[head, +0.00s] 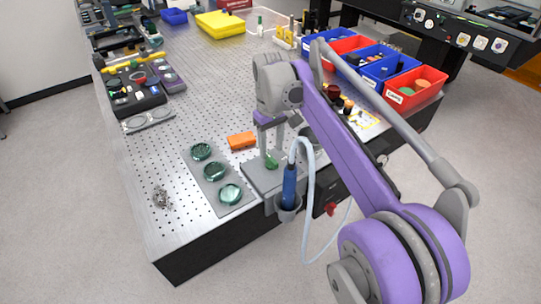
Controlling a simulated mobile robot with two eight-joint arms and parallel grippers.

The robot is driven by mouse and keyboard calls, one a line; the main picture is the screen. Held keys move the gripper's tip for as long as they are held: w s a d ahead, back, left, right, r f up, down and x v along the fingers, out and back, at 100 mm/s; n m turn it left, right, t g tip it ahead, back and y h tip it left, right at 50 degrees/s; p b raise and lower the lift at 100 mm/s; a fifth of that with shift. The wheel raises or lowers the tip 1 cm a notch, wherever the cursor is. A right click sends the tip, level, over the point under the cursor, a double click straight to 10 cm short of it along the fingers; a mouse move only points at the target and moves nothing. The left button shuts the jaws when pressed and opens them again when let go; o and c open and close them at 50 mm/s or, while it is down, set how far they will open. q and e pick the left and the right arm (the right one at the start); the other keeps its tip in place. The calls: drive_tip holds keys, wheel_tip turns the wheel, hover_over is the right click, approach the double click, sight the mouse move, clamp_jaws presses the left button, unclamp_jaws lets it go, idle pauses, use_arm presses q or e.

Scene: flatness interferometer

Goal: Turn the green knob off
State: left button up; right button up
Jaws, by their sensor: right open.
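A small green knob (271,161) shows on the grey box (256,180) at the front edge of the perforated table. My right gripper (271,150) points down directly over the green knob, with its two fingers spread. The fingertips are close to the knob, and I cannot tell whether they touch it. The gripper hides part of the knob, so its turn position cannot be read. My left gripper is out of view.
A blue handled tool (289,186) stands in a holder beside the grey box, with a pale hose hanging off it. A plate with green glass discs (214,171) lies to the left. An orange block (241,140) lies behind. The left table surface is mostly clear.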

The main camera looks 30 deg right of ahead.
sight(271, 158)
drive_tip(key=shift+f, duration=1.75)
clamp_jaws()
